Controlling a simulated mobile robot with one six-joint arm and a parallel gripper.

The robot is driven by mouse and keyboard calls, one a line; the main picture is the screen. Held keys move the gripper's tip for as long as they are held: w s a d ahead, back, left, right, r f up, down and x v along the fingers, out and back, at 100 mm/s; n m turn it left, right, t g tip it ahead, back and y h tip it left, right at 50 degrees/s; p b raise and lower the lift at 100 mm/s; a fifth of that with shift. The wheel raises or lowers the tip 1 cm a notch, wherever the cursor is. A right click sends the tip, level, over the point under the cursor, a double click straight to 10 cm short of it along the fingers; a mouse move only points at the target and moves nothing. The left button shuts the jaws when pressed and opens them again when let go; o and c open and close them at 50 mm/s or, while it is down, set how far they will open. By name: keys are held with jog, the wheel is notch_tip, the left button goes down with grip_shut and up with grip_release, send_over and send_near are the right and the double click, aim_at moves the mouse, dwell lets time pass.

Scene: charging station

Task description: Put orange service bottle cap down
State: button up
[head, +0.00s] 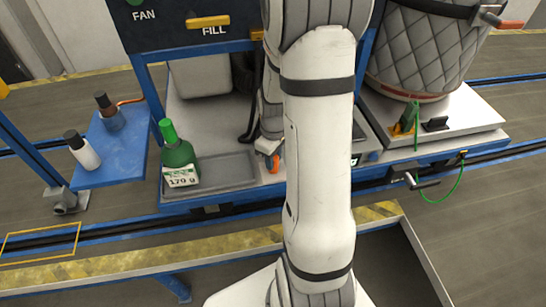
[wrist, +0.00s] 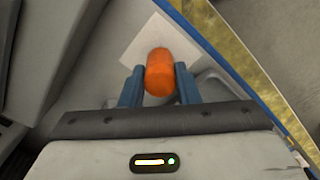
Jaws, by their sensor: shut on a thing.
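The orange service bottle cap (wrist: 160,72) is between the two blue fingers of my gripper (wrist: 158,84) in the wrist view. My gripper is shut on it. Below the cap in that view is a pale square patch (wrist: 143,40) on the grey surface; I cannot tell whether the cap touches it. In the head view a bit of orange, likely the cap (head: 272,162), shows just left of my arm, by the right end of the grey tray (head: 225,167). My arm hides most of my gripper there.
A green bottle (head: 179,158) labelled 170 g stands at the tray's left end. A blue side shelf (head: 115,165) holds a white bottle (head: 84,154) and a brown bottle (head: 108,112). A quilted vessel (head: 425,50) stands at right. The tray's middle is clear.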

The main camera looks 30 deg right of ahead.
jog(key=shift+f, duration=0.1)
jog(key=o, duration=0.5)
jog(key=shift+f, duration=0.1)
jog(key=o, duration=0.5)
jog(key=shift+c, duration=0.2)
notch_tip(320, 180, up, 12)
jog(key=s+a+r+m+t, duration=0.2)
jog(key=s+a+r+m, duration=0.3)
jog(key=s+a, duration=0.7)
notch_tip(320, 180, up, 2)
jog(key=shift+s+r+m+t, duration=0.2)
jog(key=shift+m+t, duration=0.1)
jog(key=shift+m, duration=0.1)
jog(key=shift+a, duration=0.1)
